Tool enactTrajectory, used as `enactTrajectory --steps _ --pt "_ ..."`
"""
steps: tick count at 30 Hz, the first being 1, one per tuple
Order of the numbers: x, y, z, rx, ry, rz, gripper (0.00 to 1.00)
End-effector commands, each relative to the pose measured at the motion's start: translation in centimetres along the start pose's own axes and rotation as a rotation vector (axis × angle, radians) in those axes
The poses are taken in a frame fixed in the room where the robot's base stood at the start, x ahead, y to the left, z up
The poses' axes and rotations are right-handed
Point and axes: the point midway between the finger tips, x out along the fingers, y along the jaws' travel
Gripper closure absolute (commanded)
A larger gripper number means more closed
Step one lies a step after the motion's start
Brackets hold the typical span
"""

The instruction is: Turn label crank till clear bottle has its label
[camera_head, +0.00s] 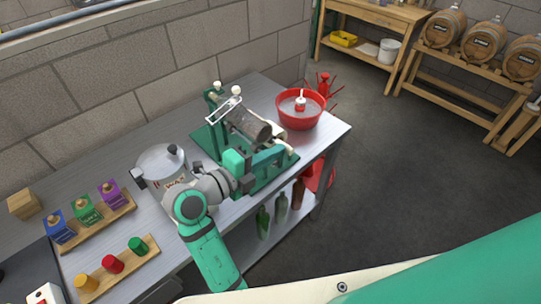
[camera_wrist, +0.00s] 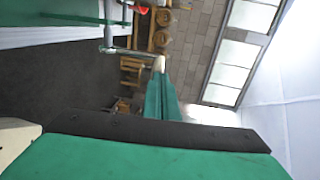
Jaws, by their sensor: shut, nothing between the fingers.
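The green labelling machine (camera_head: 262,180) stands on the metal bench. A greyish cylinder (camera_head: 246,123), perhaps the clear bottle, lies across its top; I cannot tell whether it bears a label. My gripper (camera_head: 237,162) is at the machine's near side, shut and empty. The wrist view shows a thin grey rod with a pale knob (camera_wrist: 159,63), which looks like the crank, close to a green finger of my gripper (camera_wrist: 162,98). I cannot tell whether they touch. In the head view my arm hides the crank.
A steel pot (camera_head: 162,166) stands left of the machine and a red basin (camera_head: 301,106) right of it. Wooden racks with coloured blocks (camera_head: 98,216) and cylinders (camera_head: 112,266) are at the left. Bottles (camera_head: 281,207) stand on the lower shelf. The floor to the right is clear.

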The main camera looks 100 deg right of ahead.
Motion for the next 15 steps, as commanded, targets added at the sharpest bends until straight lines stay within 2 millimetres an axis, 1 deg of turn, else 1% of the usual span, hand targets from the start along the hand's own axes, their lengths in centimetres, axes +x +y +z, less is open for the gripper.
enactTrajectory --steps 5,15 --pt "0.89 -0.42 0.03 0.001 -0.001 0.001 1.00" --pt "0.95 -0.48 0.06 0.000 -0.002 0.000 1.00"
